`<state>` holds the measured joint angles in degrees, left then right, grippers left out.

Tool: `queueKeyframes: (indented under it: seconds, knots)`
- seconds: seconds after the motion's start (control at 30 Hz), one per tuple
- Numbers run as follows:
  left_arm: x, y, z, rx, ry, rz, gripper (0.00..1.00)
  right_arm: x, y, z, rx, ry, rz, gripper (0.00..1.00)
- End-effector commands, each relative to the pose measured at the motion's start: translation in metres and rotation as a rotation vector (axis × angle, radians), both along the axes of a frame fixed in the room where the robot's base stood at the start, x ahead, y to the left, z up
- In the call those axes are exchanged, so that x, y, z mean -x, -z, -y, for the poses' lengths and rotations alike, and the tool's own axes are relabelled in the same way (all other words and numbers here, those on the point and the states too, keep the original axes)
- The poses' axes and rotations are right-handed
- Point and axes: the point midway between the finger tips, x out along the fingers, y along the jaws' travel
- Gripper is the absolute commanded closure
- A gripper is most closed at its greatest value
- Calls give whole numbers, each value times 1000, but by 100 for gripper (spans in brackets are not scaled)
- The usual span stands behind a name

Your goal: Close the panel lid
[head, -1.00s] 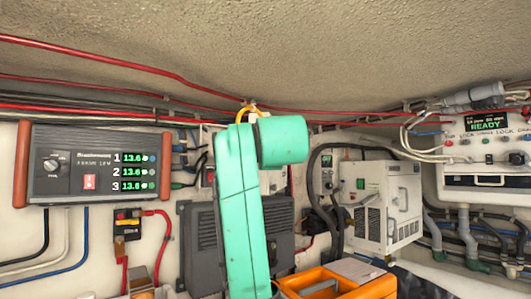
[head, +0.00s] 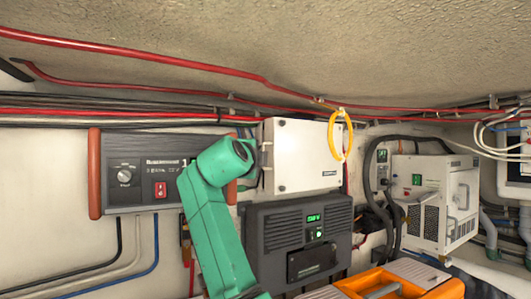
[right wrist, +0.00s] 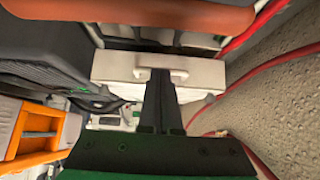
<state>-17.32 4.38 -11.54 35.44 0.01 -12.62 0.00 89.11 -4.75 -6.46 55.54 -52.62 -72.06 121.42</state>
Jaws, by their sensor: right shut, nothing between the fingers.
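The white panel box (head: 305,155) is on the back wall in the head view, its flat lid facing me, with a small dark latch plate low on the right and hinge-like fittings on the left edge. I cannot tell whether the lid is fully flush. My green right arm stands left of it, its gripper hidden in the head view. In the right wrist view my right gripper (right wrist: 159,75) is shut and empty, its dark fingertips at a white box-like part (right wrist: 115,68), probably the panel; contact is unclear. My left gripper is out of view.
A dark instrument box (head: 130,172) with orange-brown ends is left of the panel, partly behind my arm. A dark grey unit (head: 295,235) sits below it. A yellow loop (head: 340,135) hangs at its upper right. Red cables (head: 180,72) run above. An orange case (head: 400,283) is at the lower right.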

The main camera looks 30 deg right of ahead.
Motion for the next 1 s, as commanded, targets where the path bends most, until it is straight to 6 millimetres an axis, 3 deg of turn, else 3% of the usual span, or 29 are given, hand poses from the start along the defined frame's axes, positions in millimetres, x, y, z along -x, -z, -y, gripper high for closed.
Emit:
queueKeyframes:
  seconds: [0.57,0.67,1.0]
  knots:
    - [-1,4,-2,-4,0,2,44,2,2,-4,0,6,1,100]
    - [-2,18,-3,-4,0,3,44,13,5,-17,-1,4,5,100]
    - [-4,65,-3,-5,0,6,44,82,6,-85,-1,4,4,100]
